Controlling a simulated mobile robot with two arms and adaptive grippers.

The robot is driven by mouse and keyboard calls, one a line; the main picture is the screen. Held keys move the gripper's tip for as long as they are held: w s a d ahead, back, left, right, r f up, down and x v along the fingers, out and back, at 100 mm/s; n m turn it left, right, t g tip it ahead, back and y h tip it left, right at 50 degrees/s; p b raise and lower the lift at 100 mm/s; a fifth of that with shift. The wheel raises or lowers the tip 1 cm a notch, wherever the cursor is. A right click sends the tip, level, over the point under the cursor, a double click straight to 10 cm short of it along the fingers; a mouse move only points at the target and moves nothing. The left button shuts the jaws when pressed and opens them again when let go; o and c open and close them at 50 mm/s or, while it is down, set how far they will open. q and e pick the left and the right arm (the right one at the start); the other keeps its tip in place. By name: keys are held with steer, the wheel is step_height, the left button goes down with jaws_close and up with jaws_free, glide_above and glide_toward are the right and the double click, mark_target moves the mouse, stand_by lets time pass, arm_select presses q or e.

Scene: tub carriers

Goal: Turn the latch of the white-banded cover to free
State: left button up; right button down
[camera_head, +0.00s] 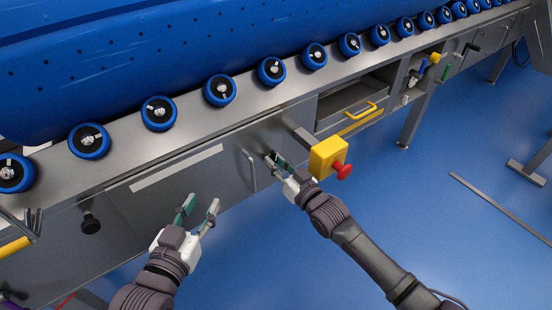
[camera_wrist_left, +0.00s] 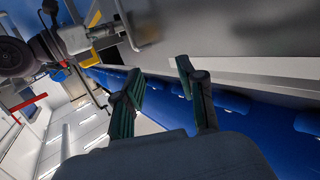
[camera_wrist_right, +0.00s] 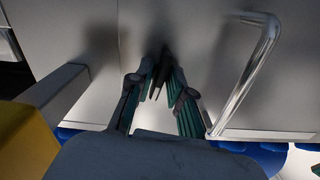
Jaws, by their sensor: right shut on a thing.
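The white-banded cover (camera_head: 205,183) is a grey panel on the conveyor's side, with a white band (camera_head: 176,168) along its upper part and a chrome bar handle (camera_head: 249,170) near its right end. The handle also shows in the right wrist view (camera_wrist_right: 246,72). The latch (camera_wrist_right: 165,57) is a small dark piece beside the handle. My right gripper (camera_head: 275,160) is shut on it, and the fingers hide most of it, so I cannot tell its exact angle. My left gripper (camera_head: 200,204) is open and empty in front of the cover, its fingers apart.
A yellow box with a red emergency button (camera_head: 342,171) juts out just right of my right gripper. A black knob (camera_head: 90,220) sits on the panel at left. The blue floor (camera_head: 440,150) is mostly clear.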

arm_select(q)
steer(key=shift+s+a+f+g+y+p, duration=0.2)
steer(key=shift+s+f+g, duration=0.15)
steer(key=shift+f+g, duration=0.3)
steer(key=shift+s+a+f+g+y+p, duration=0.1)
steer(key=shift+s+a+f+g, duration=0.2)
steer(key=shift+f, duration=0.6)
steer(key=shift+s+a+f+g+y+p, duration=0.1)
steer(key=shift+s+f+g, duration=0.25)
steer(key=shift+f+g, duration=0.35)
arm_select(e)
steer(key=shift+n, duration=1.1)
steer(key=c, duration=1.1)
jaws_free()
steer(key=shift+o, duration=0.2)
steer(key=v, duration=1.2)
steer(key=shift+a, duration=0.1)
